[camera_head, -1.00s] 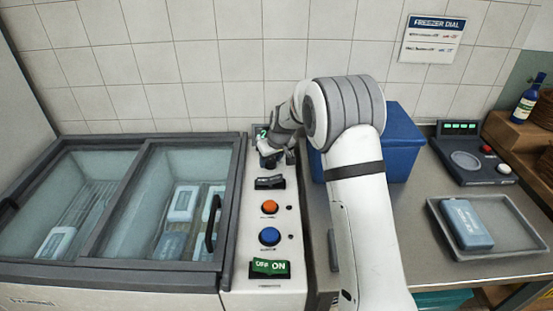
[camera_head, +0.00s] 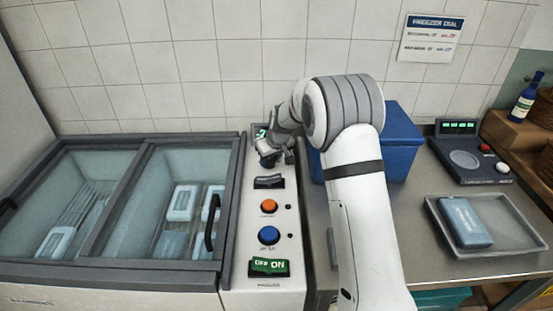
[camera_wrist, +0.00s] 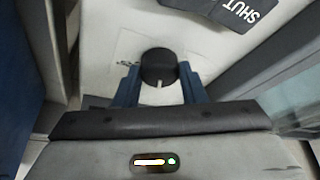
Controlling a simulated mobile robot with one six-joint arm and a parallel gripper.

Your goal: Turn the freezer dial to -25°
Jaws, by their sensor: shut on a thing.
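The freezer dial (camera_wrist: 158,66) is a round black knob with a pale pointer mark, on the white control panel (camera_wrist: 103,45). In the wrist view my gripper (camera_wrist: 159,82) has its two blue fingers on either side of the knob, shut on it.
Along the panel are a black switch (camera_head: 269,182), an orange button (camera_head: 269,206), a blue button (camera_head: 269,235) and a green ON/OFF switch (camera_head: 269,266). The glass-lidded freezer (camera_head: 234,190) stands left. A blue bin (camera_head: 402,150) is close right of my arm. A wall sign (camera_head: 431,38) reads FREEZER DIAL.

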